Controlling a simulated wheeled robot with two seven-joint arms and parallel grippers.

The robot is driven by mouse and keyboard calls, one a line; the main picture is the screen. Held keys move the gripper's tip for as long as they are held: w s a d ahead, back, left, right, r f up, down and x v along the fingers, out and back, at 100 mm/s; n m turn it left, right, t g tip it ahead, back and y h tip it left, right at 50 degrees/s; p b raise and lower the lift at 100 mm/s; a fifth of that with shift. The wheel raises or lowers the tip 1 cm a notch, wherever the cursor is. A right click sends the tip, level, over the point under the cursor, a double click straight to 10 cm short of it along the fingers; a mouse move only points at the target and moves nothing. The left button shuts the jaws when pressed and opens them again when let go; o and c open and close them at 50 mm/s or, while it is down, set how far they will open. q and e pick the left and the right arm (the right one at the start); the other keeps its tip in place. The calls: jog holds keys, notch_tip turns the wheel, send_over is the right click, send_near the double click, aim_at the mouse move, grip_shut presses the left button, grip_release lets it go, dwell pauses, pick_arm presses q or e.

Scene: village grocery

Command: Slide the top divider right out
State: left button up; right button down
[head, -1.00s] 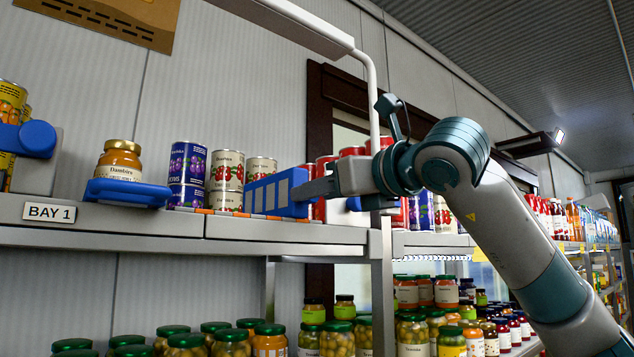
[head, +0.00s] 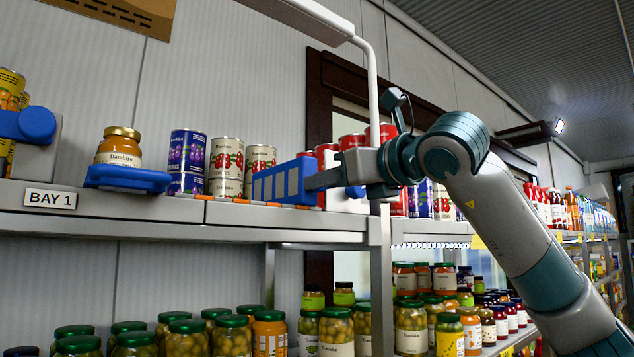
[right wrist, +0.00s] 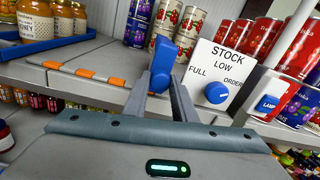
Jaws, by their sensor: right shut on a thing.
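The top divider is a blue slatted panel (head: 280,184) on the upper shelf, right of the cherry-label cans. In the right wrist view it shows end-on as a narrow blue piece (right wrist: 162,62). My right gripper (head: 312,182) is shut on the divider's right end; its two fingers (right wrist: 162,88) close on it in the wrist view. The divider's lower edge is at about shelf-board level; I cannot tell whether it touches the board. My left gripper is not in view.
Plum cans (head: 187,162) and cherry-label cans (head: 226,166) stand left of the divider. A white STOCK box with a blue knob (right wrist: 216,92) and red cans (right wrist: 257,38) stand close right. A shelf post (head: 380,270) is near.

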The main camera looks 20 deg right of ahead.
jog(key=shift+w+d+r, duration=0.1)
jog(key=shift+w+d, duration=0.15)
jog(key=shift+d, duration=0.5)
jog(key=c, duration=1.6)
grip_release()
jog(key=shift+c, duration=0.2)
jog(key=shift+o, duration=0.9)
jog(key=shift+d, duration=0.2)
jog(key=shift+a, duration=0.1)
